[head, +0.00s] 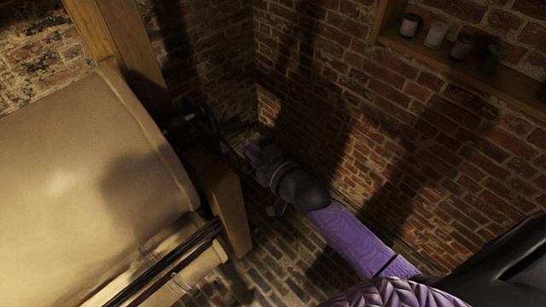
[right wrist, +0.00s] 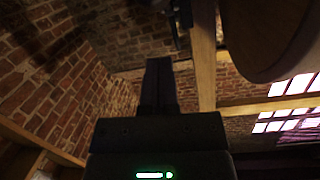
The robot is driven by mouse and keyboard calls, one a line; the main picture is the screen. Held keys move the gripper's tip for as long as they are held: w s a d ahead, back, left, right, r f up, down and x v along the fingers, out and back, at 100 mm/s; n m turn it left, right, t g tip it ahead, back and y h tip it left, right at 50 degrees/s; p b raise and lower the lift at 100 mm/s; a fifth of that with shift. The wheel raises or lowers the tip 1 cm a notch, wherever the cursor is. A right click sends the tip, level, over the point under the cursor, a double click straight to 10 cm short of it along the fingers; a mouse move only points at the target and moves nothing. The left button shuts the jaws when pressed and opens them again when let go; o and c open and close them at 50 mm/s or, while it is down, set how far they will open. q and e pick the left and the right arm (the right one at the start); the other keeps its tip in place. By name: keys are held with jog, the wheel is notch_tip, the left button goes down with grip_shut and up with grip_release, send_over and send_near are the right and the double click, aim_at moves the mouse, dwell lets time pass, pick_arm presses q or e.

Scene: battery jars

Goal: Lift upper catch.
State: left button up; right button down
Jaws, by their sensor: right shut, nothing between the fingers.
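A large roller wrapped in tan cloth (head: 70,160) sits in a wooden frame at the left of the head view. At its right end is a dark metal wheel-like part (head: 205,117); I cannot clearly make out the upper catch on it. My right gripper (head: 254,152) is just to the right of and below this part, beside the wooden post, with its fingers shut and empty. In the right wrist view its closed fingers (right wrist: 158,82) point up toward a brick wall, and a dark metal piece (right wrist: 182,15) hangs above them, apart in the picture. My left gripper is not in view.
A wooden post (head: 228,205) stands close to my right gripper. Brick walls (head: 340,100) meet in a corner behind it. A wooden shelf (head: 460,65) with several small jars is at the upper right. The brick floor (head: 290,265) is below, partly in shadow.

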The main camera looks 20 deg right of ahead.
jog(key=f+v, duration=0.1)
jog(key=v, duration=0.7)
jog(key=shift+f, duration=0.4)
jog(key=shift+s, duration=0.1)
